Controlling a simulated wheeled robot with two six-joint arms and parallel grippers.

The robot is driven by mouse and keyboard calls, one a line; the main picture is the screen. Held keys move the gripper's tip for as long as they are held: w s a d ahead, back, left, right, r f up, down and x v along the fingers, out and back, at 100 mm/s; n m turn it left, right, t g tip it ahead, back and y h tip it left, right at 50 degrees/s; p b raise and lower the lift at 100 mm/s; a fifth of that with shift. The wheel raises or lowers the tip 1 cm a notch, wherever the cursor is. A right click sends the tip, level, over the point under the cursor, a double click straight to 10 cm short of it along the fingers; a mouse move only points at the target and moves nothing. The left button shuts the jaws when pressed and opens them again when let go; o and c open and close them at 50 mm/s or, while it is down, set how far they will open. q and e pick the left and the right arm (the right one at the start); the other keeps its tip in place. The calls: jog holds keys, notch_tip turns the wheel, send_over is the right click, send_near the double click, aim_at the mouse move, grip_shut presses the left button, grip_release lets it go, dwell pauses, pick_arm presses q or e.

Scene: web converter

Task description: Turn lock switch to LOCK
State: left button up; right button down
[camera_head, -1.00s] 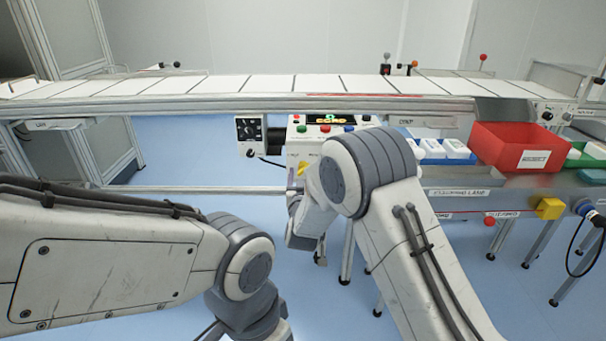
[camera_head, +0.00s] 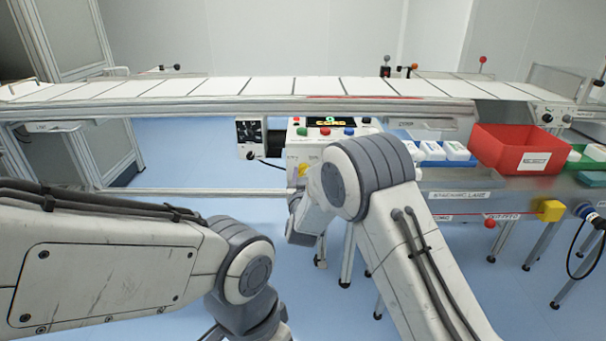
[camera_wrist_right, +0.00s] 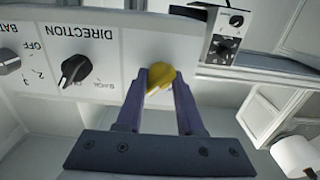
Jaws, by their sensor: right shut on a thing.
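The lock switch looks to be the yellow knob (camera_wrist_right: 160,78) on the white panel in the right wrist view, where the panel appears upside down. The yellow also shows in the head view (camera_head: 303,169) on the front of the control box. My right gripper (camera_wrist_right: 161,84) has its two purple fingers shut on the knob, one on each side. The knob's lettering is hidden or unreadable, so its position cannot be told. In the head view my right arm hides most of that gripper. My left arm shows at lower left, its gripper out of view.
A black DIRECTION knob (camera_wrist_right: 76,70) sits beside the yellow one, with another dark knob (camera_wrist_right: 9,61) farther left. A small dial box (camera_head: 250,137) stands left of the control box (camera_head: 297,150). The conveyor (camera_head: 240,87) runs behind; a red bin (camera_head: 519,148) is at right.

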jog(key=n+p, duration=0.2)
jog(key=n, duration=0.2)
jog(key=shift+r, duration=0.1)
jog(key=n+p, duration=0.2)
jog(key=n, duration=0.3)
jog(key=shift+p, duration=0.3)
jog(key=n+p, duration=0.2)
jog(key=n, duration=0.2)
jog(key=shift+n, duration=0.4)
jog(key=shift+n+p, duration=0.7)
jog(key=shift+n, duration=1.2)
jog(key=shift+f, duration=0.2)
jog(key=c, duration=0.5)
grip_release()
jog(key=shift+c, duration=0.2)
jog(key=shift+s, duration=0.1)
